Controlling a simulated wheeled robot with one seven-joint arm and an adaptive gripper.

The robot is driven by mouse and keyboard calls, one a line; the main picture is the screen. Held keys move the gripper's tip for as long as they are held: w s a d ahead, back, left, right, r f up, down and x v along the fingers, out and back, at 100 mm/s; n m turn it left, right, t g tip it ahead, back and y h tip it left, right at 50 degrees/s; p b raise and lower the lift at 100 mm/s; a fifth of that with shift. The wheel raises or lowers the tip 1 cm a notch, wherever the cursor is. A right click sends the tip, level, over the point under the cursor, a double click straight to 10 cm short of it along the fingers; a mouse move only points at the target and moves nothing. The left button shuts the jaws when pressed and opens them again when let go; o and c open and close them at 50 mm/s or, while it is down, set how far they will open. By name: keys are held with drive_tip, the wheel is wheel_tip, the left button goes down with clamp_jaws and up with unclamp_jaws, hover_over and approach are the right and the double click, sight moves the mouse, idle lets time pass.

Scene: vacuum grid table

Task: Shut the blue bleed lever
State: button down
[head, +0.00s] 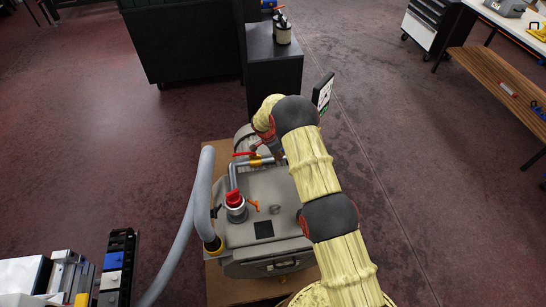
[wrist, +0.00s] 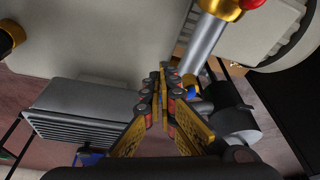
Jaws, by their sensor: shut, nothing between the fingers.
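A small blue piece (wrist: 193,92), which looks like part of the blue bleed lever, shows in the wrist view just right of my fingertips, by the lower end of a grey pipe (wrist: 204,46). Most of it is hidden behind my right finger, so I cannot tell its angle or whether I touch it. In the head view my arm hides the lever. My gripper (wrist: 164,78) is shut and empty, with its fingertips together beside the pipe.
The grey pump unit (head: 268,188) carries a red-handled valve (head: 244,154), a red cap (head: 234,197) and an orange lever (head: 253,206). A grey hose (head: 197,200) runs along its left side. A black cabinet (head: 275,75) stands behind.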

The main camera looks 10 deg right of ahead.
drive_tip(key=shift+w+d+f, duration=0.15)
drive_tip(key=shift+d, duration=0.45)
drive_tip(key=shift+d+n+t+b, duration=0.3)
drive_tip(key=shift+d+n+b, duration=0.3)
drive_tip(key=shift+n, duration=0.3)
